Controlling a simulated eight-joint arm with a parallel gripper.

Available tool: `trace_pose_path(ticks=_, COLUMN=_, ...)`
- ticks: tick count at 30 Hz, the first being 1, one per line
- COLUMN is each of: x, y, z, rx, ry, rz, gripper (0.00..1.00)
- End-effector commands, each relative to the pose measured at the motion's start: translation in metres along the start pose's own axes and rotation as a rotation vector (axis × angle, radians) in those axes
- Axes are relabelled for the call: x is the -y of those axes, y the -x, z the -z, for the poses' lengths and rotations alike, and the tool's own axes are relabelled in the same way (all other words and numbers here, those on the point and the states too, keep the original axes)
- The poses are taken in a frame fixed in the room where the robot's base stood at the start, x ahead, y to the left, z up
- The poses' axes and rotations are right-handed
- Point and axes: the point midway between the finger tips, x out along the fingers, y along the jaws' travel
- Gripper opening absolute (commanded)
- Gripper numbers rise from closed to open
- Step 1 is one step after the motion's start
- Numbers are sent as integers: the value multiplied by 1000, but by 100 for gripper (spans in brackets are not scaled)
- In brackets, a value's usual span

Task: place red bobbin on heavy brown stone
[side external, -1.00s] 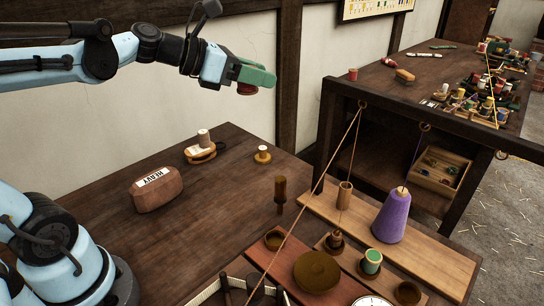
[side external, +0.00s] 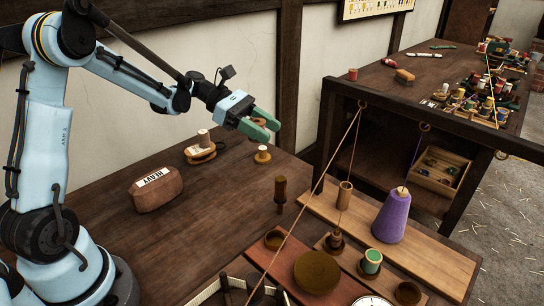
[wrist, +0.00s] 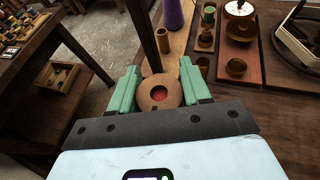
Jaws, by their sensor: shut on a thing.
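My gripper (side external: 260,128) is shut on the red bobbin. In the wrist view the gripper (wrist: 159,72) has its green fingers on either side of the bobbin's round wooden end (wrist: 173,87), with red in its centre hole. In the side view the bobbin (side external: 258,121) is mostly hidden by the fingers. They hold it in the air above the back of the near table. The heavy brown stone (side external: 157,193), a rounded block with a white "HEAVY" label, lies on that table, left of and lower than my gripper. The stone is not in the wrist view.
A dark peg (side external: 280,192), a purple cone (side external: 392,215) and a slanting cord (side external: 307,206) are to the right.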

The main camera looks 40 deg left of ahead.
Motion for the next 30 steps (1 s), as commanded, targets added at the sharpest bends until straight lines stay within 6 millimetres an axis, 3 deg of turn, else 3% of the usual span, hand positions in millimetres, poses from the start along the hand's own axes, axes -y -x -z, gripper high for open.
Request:
trace_pose_path(ticks=7, x=8, y=-1, z=37, rx=1, ry=-55, rz=135, gripper=18)
trace_pose_path(ticks=22, x=11, y=-2, z=48, rx=-1, ry=-69, rz=168, gripper=18)
trace_pose_path(ticks=30, x=11, y=-17, z=86, rx=0, ry=-68, rz=168, gripper=18)
